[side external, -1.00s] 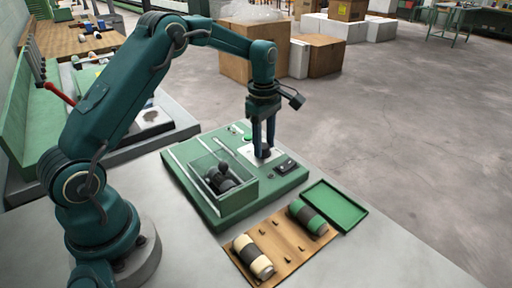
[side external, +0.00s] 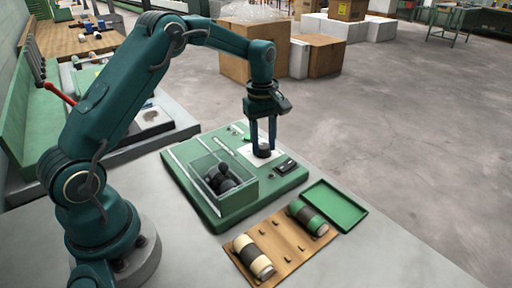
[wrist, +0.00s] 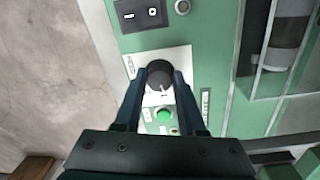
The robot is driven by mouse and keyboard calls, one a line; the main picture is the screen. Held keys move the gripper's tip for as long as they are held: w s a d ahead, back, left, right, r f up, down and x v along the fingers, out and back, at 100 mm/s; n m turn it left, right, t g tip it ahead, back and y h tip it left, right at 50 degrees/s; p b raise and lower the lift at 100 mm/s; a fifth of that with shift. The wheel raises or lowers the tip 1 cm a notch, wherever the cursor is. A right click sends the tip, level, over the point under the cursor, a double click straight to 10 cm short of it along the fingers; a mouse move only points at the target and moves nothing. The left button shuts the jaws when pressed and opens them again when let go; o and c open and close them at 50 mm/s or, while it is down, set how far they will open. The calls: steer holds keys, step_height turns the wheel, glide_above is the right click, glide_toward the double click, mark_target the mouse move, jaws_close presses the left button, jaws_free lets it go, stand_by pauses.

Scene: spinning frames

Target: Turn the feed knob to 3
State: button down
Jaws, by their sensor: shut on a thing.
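The feed knob (wrist: 159,76) is dark and round, on a white plate (wrist: 177,54) set into the green machine panel (wrist: 222,45). A pale pointer mark shows on the knob's lower part in the wrist view; the scale figures around it are too small or hidden to read. My gripper (wrist: 158,75) has a finger on each side of the knob and is shut on it. In the side view, my gripper (side external: 263,149) reaches straight down over the knob, and the knob is partly hidden between the fingers.
A black rocker switch (wrist: 140,14) and a green button (wrist: 163,115) sit near the knob. A clear-walled box (side external: 232,192) with dark rollers stands on the same panel. A wooden board (side external: 283,240) with two bobbins and a green tray (side external: 345,217) lie in front.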

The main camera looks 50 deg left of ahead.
mark_target(262, 145)
steer(key=m, duration=0.4)
steer(key=shift+m, duration=0.3)
steer(key=m, duration=0.4)
steer(key=shift+a+m, duration=0.1)
steer(key=shift+m, duration=0.2)
steer(key=m, duration=0.4)
steer(key=shift+m, duration=0.3)
steer(key=m, duration=0.4)
steer(key=shift+a+r+m+g, duration=0.1)
steer(key=shift+m+g, duration=0.2)
steer(key=shift+m, duration=0.1)
steer(key=shift+c, duration=2.4)
jaws_free()
steer(key=shift+a+r, duration=0.1)
steer(key=shift+r, duration=2.45)
